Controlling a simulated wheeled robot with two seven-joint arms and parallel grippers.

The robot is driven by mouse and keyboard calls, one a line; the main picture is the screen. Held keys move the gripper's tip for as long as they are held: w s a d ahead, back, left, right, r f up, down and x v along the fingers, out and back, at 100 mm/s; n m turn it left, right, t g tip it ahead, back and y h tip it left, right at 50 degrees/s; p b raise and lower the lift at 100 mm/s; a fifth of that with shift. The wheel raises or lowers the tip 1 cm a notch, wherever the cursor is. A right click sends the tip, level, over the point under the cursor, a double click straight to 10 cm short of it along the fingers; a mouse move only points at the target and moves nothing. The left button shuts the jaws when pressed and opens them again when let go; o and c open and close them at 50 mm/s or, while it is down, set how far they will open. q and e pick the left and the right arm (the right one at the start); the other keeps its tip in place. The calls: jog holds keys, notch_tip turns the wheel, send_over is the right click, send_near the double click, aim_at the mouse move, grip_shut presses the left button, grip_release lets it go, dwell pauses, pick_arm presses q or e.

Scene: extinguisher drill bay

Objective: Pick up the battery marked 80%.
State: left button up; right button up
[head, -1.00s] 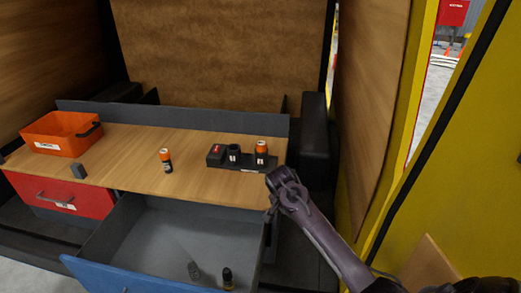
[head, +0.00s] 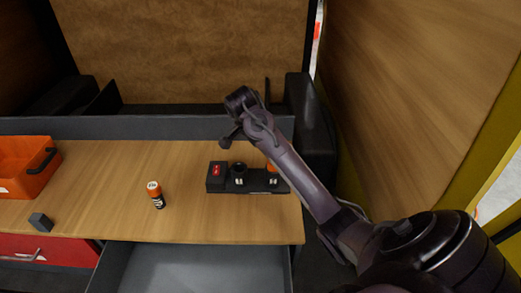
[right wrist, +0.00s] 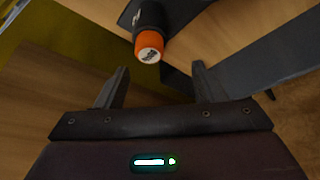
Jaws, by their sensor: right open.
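A second orange-topped battery (head: 272,167) stands in the right slot of the black charger (head: 217,184), partly hidden behind my right arm. In the head view the right arm reaches over the charger. The left gripper is out of view.
An orange bin (head: 25,172) and a small dark block (head: 41,222) are at the bench's left. A raised grey edge (head: 170,127) runs along the back.

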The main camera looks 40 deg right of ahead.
jog(key=s+f+p, duration=0.1)
jog(key=s+d+f+p, duration=0.1)
jog(key=p, duration=0.1)
jog(key=shift+s+d+f, duration=0.15)
jog(key=shift+d+f, duration=0.1)
jog(key=shift+d, duration=0.05)
jog(key=f, duration=0.1)
jog(key=w+d+f, duration=0.1)
jog(key=shift+f+p, duration=0.35)
jog(key=shift+p, duration=0.05)
jog(key=shift+d+f, duration=0.1)
jog(key=shift+f, duration=0.4)
jog(key=shift+s+r, duration=0.1)
jog(key=shift+c, duration=1.3)
jog(key=c, duration=0.5)
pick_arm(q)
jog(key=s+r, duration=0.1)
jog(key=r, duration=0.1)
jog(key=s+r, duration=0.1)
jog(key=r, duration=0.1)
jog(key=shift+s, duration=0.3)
pick_arm(e)
grip_shut()
